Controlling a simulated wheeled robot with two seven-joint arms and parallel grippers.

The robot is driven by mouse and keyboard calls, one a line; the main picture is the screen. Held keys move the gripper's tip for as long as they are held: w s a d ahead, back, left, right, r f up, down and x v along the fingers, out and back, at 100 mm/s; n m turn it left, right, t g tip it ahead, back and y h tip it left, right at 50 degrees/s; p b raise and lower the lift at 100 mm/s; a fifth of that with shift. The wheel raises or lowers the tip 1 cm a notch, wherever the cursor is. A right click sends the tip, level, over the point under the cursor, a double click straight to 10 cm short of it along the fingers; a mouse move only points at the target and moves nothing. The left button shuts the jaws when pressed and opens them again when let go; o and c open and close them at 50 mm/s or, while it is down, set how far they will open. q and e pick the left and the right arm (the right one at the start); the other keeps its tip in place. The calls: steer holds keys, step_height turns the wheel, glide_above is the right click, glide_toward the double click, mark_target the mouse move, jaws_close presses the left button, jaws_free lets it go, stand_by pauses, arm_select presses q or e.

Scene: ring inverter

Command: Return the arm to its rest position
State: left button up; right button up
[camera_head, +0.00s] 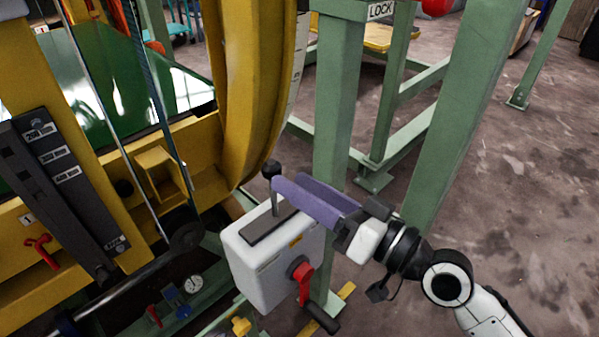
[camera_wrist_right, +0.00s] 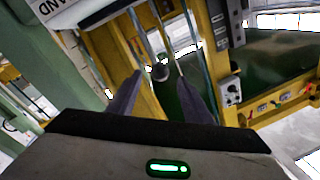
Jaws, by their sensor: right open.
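My right gripper (camera_head: 290,183) comes in from the lower right of the head view, with its long purple fingers above a white control box (camera_head: 262,262). A lever with a black ball knob (camera_head: 271,168) stands up from the slotted top of this box, close to the fingertips. In the right wrist view the two fingers (camera_wrist_right: 158,98) are apart, and a dark round knob (camera_wrist_right: 160,72) shows in the gap beyond them. I cannot tell whether the fingers touch the lever. No object shows held. My left gripper is not in view.
A red rotary handle (camera_head: 304,282) is on the box's front. A yellow ring frame (camera_head: 254,80) and a black panel (camera_head: 65,190) stand to the left. Green posts (camera_head: 336,110) rise close behind my right gripper. Bare floor (camera_head: 530,220) lies to the right.

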steer(key=s+d+f+g+h+p, duration=0.1)
steer(key=s+d+f+h+p, duration=0.3)
steer(key=f, duration=0.8)
steer(key=s+d+f+m+g+h+p, duration=0.1)
steer(key=s+d+f+g+h+p, duration=0.1)
steer(key=s+d+f+h+p, duration=0.3)
steer(key=s+d+f+h, duration=0.3)
steer(key=s+d+f, duration=0.3)
steer(key=s+f, duration=0.2)
steer(key=shift+s+d+f+m, duration=0.15)
steer(key=shift+s+f+m, duration=0.15)
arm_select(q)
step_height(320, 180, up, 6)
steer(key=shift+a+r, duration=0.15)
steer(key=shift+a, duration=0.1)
arm_select(e)
steer(key=shift+f, duration=0.1)
steer(key=shift+c, duration=0.2)
